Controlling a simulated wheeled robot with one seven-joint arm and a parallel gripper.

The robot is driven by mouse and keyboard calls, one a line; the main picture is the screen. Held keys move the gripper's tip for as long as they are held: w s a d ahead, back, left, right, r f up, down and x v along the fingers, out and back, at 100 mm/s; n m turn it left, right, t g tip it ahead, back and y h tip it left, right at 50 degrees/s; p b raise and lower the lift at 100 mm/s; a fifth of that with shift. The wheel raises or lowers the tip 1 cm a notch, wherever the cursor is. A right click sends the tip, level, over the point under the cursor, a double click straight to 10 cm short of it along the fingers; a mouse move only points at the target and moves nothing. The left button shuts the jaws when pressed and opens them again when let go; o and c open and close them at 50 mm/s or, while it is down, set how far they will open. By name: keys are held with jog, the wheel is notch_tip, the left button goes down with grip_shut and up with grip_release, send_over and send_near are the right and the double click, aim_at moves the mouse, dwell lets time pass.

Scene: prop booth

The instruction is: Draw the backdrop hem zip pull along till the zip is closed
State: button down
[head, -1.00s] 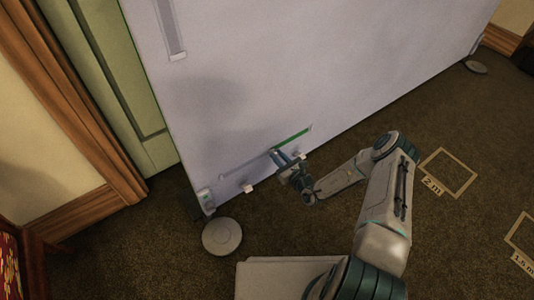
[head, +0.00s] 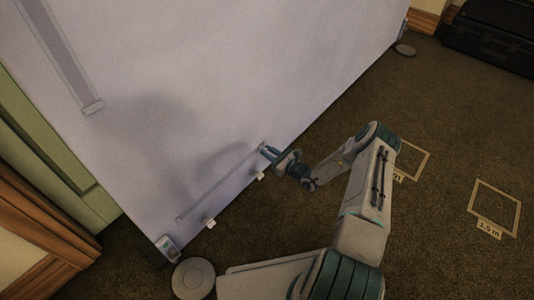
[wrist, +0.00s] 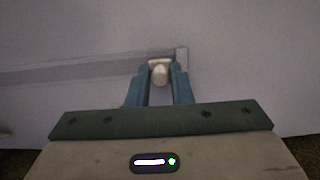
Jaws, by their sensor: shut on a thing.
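The backdrop (head: 215,60) is a large pale panel standing on the carpet. Its hem zip (head: 220,184) is a thin grey line low on the panel, rising to the right in the head view. In the wrist view the zip (wrist: 70,72) is a grey band that ends at a pale upright stop (wrist: 181,58). My gripper (head: 265,150) is at the right end of the zip. In the wrist view its blue fingers (wrist: 160,78) are shut on the whitish zip pull (wrist: 159,74), close beside the stop. No green shows along the zip.
White clips (head: 211,223) sit on the panel's lower edge. A round foot (head: 193,278) stands at its near corner and another (head: 405,50) at the far end. A black case (head: 490,35) lies at the back right. Open carpet with a floor mark (head: 495,208) lies to the right.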

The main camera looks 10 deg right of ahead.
jog(key=shift+a, duration=0.15)
jog(key=c, duration=1.3)
grip_release()
jog(key=shift+a+f, duration=0.1)
jog(key=shift+d, duration=0.25)
jog(key=p+v, duration=0.4)
jog(key=v, duration=0.9)
jog(key=shift+s+d, duration=0.1)
jog(key=shift+s, duration=0.15)
